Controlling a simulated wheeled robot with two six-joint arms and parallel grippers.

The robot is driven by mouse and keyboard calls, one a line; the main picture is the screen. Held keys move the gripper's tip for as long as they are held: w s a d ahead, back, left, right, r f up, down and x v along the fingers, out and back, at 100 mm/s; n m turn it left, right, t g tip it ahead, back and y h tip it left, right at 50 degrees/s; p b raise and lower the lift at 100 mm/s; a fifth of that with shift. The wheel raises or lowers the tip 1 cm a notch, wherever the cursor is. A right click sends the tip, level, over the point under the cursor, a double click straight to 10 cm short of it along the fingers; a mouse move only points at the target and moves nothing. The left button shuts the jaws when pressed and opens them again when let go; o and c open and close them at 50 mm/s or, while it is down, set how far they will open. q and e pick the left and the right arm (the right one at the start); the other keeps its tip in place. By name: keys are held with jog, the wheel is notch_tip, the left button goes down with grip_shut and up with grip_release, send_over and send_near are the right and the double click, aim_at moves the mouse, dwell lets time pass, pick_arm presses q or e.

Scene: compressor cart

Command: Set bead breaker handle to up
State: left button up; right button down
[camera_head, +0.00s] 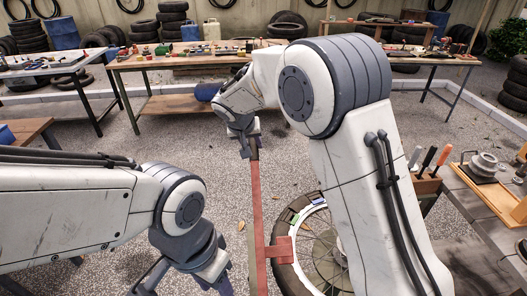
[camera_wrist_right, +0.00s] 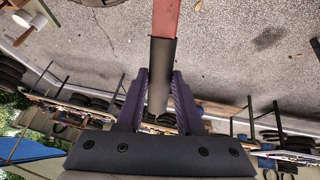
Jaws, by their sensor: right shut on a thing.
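The bead breaker handle (camera_head: 257,205) is a long red bar that stands upright in the middle of the head view, with a dark grip at its top. My right gripper (camera_head: 248,143) is at that top end. In the right wrist view my right gripper (camera_wrist_right: 160,78) has its two fingers on either side of the dark grip (camera_wrist_right: 162,60), and the red bar runs on beyond it. A red side piece (camera_head: 282,250) joins the bar low down, in front of the wheel. My left gripper is at the bottom left, partly cut off, apart from the handle.
A spoked wheel with a tyre (camera_head: 287,272) is just right of the bar, partly behind my right arm. A side bench with screwdrivers (camera_head: 429,158) stands at the right. Workbenches (camera_head: 180,61) with tools stand at the back.

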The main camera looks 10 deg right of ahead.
jog(key=shift+s+r, duration=0.1)
jog(key=shift+r, duration=0.25)
jog(key=c, duration=0.7)
grip_release()
jog(key=shift+o, duration=0.7)
jog(key=shift+s+r, duration=0.15)
jog(key=b+v, duration=0.1)
jog(key=v, duration=0.9)
jog(key=shift+s+a, duration=0.1)
jog(key=s+f+n+g+y, duration=0.1)
jog(key=s+f+n+g, duration=0.1)
jog(key=s, duration=0.9)
jog(key=s+d+f+n+g+y, duration=0.1)
jog(key=s+f, duration=0.4)
jog(key=s, duration=0.6)
jog(key=s+d+f+n+g+y, duration=0.1)
jog(key=s+n, duration=0.4)
jog(key=s, duration=0.7)
notch_tip(320, 180, down, 3)
jog(key=shift+r+g+y, duration=0.25)
jog(key=shift+g+y, duration=0.05)
jog(key=shift+g, duration=0.6)
